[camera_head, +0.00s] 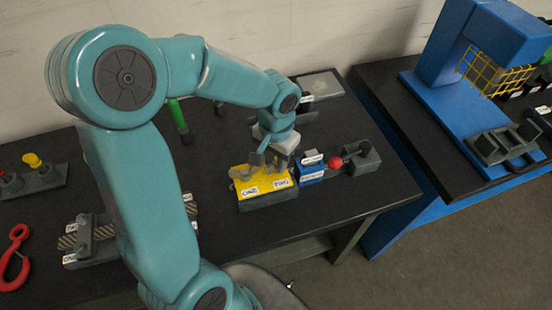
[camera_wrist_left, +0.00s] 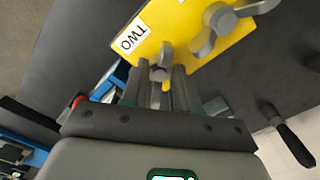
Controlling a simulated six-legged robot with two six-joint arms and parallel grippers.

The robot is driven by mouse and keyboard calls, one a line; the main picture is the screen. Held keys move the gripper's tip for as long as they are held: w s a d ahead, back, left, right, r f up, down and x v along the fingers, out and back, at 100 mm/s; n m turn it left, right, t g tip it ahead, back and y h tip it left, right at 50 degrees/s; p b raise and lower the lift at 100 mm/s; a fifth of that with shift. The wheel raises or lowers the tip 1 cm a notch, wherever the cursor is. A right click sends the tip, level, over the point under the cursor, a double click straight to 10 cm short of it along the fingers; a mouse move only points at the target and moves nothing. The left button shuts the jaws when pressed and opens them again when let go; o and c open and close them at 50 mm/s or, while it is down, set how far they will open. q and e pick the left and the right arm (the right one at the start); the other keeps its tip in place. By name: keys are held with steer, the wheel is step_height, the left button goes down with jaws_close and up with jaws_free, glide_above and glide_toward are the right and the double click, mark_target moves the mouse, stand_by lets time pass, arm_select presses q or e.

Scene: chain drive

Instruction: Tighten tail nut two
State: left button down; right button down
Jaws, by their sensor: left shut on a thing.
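A yellow-topped block (camera_head: 264,182) with labels ONE and TWO sits on the dark bench. The yellow top also shows in the left wrist view (camera_wrist_left: 176,22), with the TWO label (camera_wrist_left: 130,36) near its edge. Tail nut two (camera_wrist_left: 160,66) is a small grey piece beside that label. My left gripper (camera_head: 271,160) points down over the TWO end of the block. In the left wrist view its fingers (camera_wrist_left: 160,84) are on either side of the nut and shut on it. A grey lever-like nut (camera_wrist_left: 215,28) stands farther along the yellow top. My right gripper is not in view.
A blue block (camera_head: 312,174) and a red-knobbed lever (camera_head: 334,162) stand close right of the yellow block. A grey fixture (camera_head: 88,240), a red hook (camera_head: 14,258) and a yellow knob (camera_head: 33,160) lie left. A blue press (camera_head: 470,110) stands on another bench.

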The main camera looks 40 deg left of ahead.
arm_select(q)
steer(key=m, duration=0.4)
steer(key=shift+m, duration=0.3)
steer(key=m, duration=0.3)
steer(key=shift+r+m, duration=0.1)
steer(key=shift+m, duration=0.3)
steer(key=m, duration=0.4)
steer(key=shift+p, duration=0.35)
steer(key=m+p, duration=0.1)
steer(key=m, duration=0.3)
steer(key=shift+w, duration=0.1)
steer(key=m+p, duration=0.2)
steer(key=m, duration=0.3)
steer(key=shift+r+m, duration=0.1)
steer(key=shift+m, duration=0.2)
steer(key=m+p, duration=0.3)
steer(key=m, duration=0.3)
steer(key=m+p, duration=0.1)
steer(key=m, duration=0.2)
steer(key=shift+m, duration=1.8)
steer(key=shift+f, duration=0.2)
